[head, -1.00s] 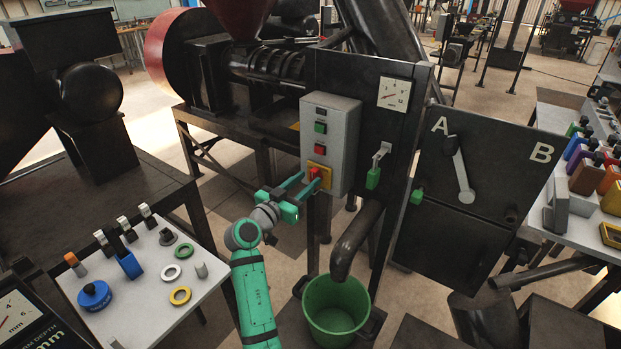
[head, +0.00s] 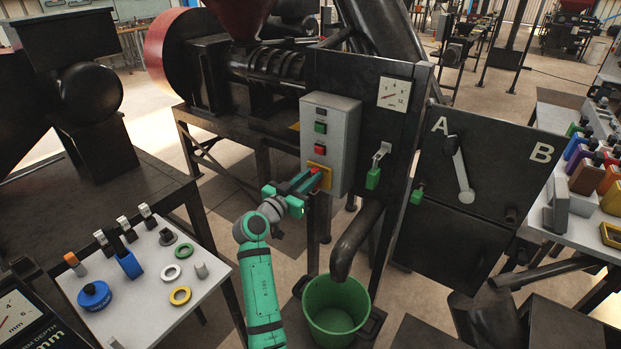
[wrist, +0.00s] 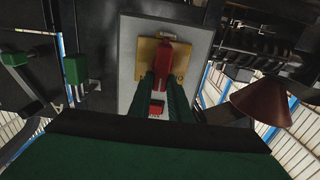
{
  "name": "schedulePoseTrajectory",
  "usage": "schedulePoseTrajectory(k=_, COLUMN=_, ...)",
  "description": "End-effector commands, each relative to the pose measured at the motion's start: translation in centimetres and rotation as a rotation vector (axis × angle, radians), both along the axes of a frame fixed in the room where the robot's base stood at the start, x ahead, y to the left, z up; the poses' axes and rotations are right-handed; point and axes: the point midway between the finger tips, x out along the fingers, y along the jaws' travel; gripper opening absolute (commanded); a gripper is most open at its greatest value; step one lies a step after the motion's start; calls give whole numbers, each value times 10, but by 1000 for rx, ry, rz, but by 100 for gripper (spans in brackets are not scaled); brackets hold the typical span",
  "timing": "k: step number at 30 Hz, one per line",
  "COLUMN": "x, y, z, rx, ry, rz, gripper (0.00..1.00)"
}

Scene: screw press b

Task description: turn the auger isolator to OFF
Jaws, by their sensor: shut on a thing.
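The auger isolator is a red handle (wrist: 170,62) on a yellow plate (wrist: 146,58), low on the front of a grey control box (head: 340,125). In the head view the yellow plate (head: 320,168) is partly covered by my gripper (head: 314,180). In the wrist view my gripper's fingers (wrist: 166,92) lie one on each side of the red handle and are shut on it. I cannot read any ON or OFF marks on the plate.
A green button (head: 320,127) and a red button (head: 319,148) sit above the isolator. A green-handled lever (head: 374,177) hangs right of the box. A green bucket (head: 335,305) stands below a spout (head: 352,245). A parts table (head: 140,290) is at left.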

Motion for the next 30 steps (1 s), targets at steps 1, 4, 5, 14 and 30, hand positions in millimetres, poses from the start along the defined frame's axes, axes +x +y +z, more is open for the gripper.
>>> schedulePoseTrajectory(k=1, x=0, y=0, z=0, rx=-6, ry=5, rz=-1, gripper=0)
schedulePoseTrajectory(k=4, x=0, y=0, z=0, rx=-31, ry=22, rz=-1, gripper=0)
schedulePoseTrajectory(k=5, x=1, y=1, z=0, rx=-40, ry=29, rz=-1, gripper=0)
schedulePoseTrajectory(k=14, x=3, y=3, z=-1, rx=-211, ry=155, rz=-2, gripper=0)
schedulePoseTrajectory(k=30, x=9, y=11, z=-6, rx=-627, ry=457, rz=-1, gripper=0)
